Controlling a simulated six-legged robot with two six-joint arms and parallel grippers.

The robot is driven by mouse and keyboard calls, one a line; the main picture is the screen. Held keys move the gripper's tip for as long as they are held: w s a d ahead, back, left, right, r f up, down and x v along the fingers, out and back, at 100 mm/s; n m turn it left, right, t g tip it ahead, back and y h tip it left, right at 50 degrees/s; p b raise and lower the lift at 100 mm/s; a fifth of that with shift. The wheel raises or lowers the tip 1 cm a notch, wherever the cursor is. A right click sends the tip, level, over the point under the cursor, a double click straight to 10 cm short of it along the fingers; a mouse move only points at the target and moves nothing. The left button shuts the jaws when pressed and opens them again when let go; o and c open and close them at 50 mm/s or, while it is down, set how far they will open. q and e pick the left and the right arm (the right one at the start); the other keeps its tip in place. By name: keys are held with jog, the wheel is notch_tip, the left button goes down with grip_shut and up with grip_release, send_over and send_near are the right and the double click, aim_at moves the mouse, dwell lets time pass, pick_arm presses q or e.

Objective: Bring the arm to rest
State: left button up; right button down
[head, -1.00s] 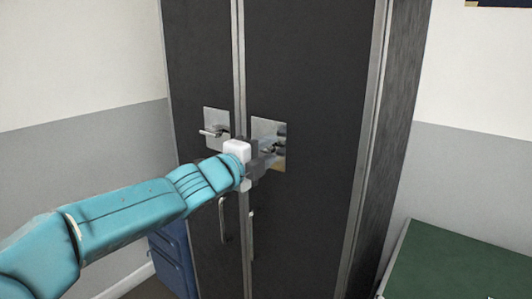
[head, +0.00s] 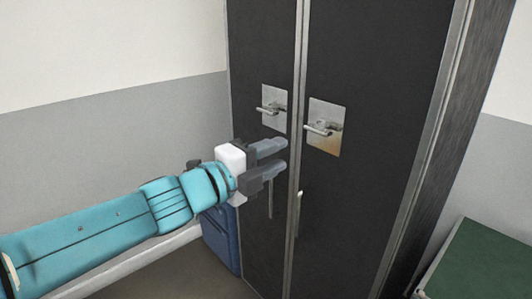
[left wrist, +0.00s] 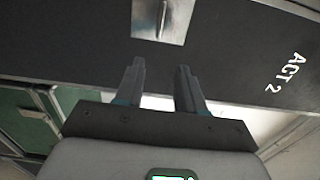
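My left gripper (head: 272,157) is in front of the dark wardrobe's left door, below and left of the right lever handle (head: 322,128). Its two fingers are apart with nothing between them; the left wrist view also shows the open, empty fingers (left wrist: 160,85). The arm reaches in from the left, stretched out. The wardrobe (head: 375,90) has two dark doors, which look shut. A second lever handle (head: 270,109) on a metal plate is on the left door. My right gripper is in neither view.
A blue case (head: 221,238) stands on the floor left of the wardrobe. A green-topped surface (head: 490,262) is at the lower right. Lower pull handles (head: 298,212) stick out near the door seam. White lettering (left wrist: 285,72) reads ACT 2 in the left wrist view.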

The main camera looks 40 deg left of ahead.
pick_arm(q)
jog(key=shift+s, duration=0.8)
